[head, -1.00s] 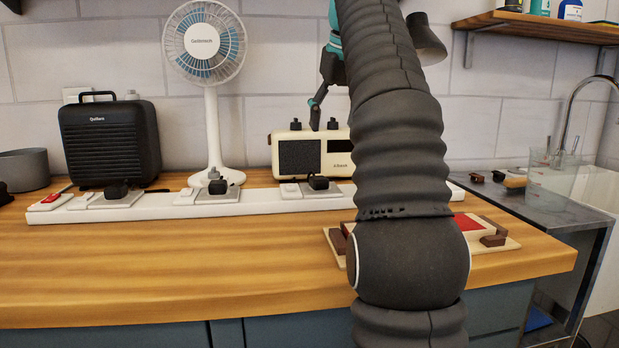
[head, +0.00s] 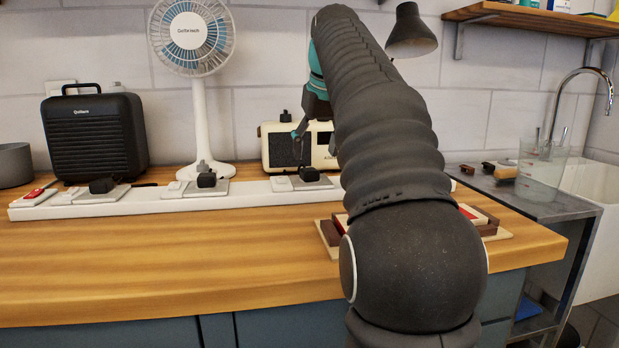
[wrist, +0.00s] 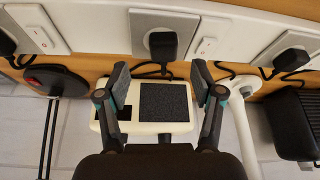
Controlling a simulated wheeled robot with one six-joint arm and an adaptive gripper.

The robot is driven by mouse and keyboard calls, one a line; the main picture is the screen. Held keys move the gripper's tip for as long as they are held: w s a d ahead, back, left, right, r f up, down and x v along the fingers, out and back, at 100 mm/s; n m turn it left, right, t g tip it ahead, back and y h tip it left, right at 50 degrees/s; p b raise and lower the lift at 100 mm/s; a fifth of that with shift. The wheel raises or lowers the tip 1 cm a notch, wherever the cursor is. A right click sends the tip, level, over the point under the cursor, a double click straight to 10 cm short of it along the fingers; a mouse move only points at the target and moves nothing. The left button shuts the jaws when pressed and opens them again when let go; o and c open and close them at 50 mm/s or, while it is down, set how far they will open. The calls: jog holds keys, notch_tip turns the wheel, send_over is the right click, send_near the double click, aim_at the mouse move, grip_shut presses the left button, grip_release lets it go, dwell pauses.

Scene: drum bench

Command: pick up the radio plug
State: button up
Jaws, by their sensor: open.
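The radio plug (head: 309,174) is black and sits upright in a socket on the long white power strip (head: 250,193), in front of the cream radio (head: 325,148). In the wrist view the plug (wrist: 163,46) is near the top middle, with its dark cable running toward the radio (wrist: 164,108). My gripper (wrist: 160,78) is open and empty. Its fingers are spread to either side of the radio's face, and the plug lies beyond the fingertips, roughly centred between them. In the head view my arm hides part of the gripper and the radio's right end.
The fan plug (wrist: 290,59) sits in the neighbouring socket, and another black plug (wrist: 6,44) is at the wrist view's left edge. The white fan (head: 197,95) and black heater (head: 93,137) stand behind the strip.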

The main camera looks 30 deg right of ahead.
aim_at(310, 169)
jog(key=shift+b+x, duration=0.7)
jog(key=shift+x, duration=1.9)
jog(key=shift+w+a, duration=0.15)
jog(key=shift+a, duration=0.05)
grip_shut()
